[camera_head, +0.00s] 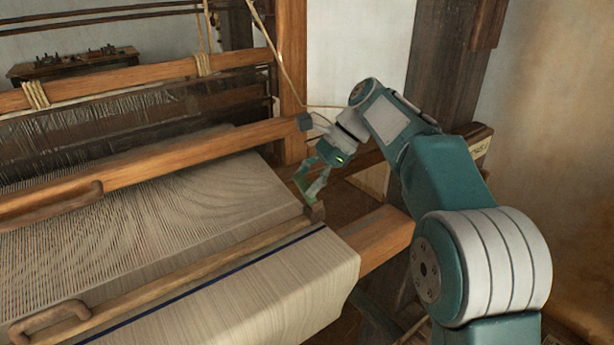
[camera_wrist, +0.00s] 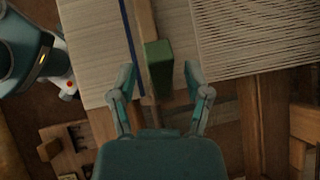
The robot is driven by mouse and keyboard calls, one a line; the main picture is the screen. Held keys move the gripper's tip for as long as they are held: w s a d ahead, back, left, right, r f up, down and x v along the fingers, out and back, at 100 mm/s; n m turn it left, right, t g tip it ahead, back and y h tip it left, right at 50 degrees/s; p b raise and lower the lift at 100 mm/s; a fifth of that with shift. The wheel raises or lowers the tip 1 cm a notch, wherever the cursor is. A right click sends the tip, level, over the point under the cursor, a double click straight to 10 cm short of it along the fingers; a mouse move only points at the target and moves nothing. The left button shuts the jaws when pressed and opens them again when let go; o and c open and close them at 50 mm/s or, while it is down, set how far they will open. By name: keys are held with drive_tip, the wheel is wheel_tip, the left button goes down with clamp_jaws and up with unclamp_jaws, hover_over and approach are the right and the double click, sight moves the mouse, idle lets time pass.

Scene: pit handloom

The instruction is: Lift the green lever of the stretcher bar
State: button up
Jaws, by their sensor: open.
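The stretcher bar (camera_head: 190,276) is a long wooden bar lying across the woven cloth (camera_head: 290,290), beside a dark blue stripe. The green lever (camera_wrist: 158,68) is at its end; in the wrist view it is a green block between my open fingers, a little ahead of the fingertips. In the head view the green lever (camera_head: 305,187) is small and partly hidden by my fingers. My gripper (camera_wrist: 160,78) is open and empty, with one finger on each side of the lever. A gap shows between the lever and each finger; I cannot tell the height between them.
A wooden beater beam (camera_head: 150,165) with a handle crosses the warp behind the bar. A loom post (camera_head: 292,70) stands behind my gripper, and a dark post (camera_head: 447,70) stands behind my arm. A wooden side beam (camera_head: 385,237) lies below my arm.

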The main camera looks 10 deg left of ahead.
wheel_tip(320, 180, up, 9)
drive_tip(key=shift+w, duration=0.1)
drive_tip(key=shift+r, duration=0.35)
idle(0.4)
drive_tip(key=s+d+f+n+t+h, duration=0.1)
drive_tip(key=s+d+n+t, duration=0.15)
drive_tip(key=s+d, duration=0.45)
drive_tip(key=s+d+n+t+h, duration=0.1)
drive_tip(key=s+d+t, duration=0.25)
drive_tip(key=d, duration=0.65)
drive_tip(key=s+d+f+n+t+h, duration=0.4)
drive_tip(key=s+d+f+n, duration=0.2)
drive_tip(key=s+d+f, duration=0.6)
drive_tip(key=s+f, duration=0.3)
drive_tip(key=shift+d+f+h, duration=0.2)
drive_tip(key=shift+f+h, duration=0.05)
drive_tip(key=shift+h, duration=0.15)
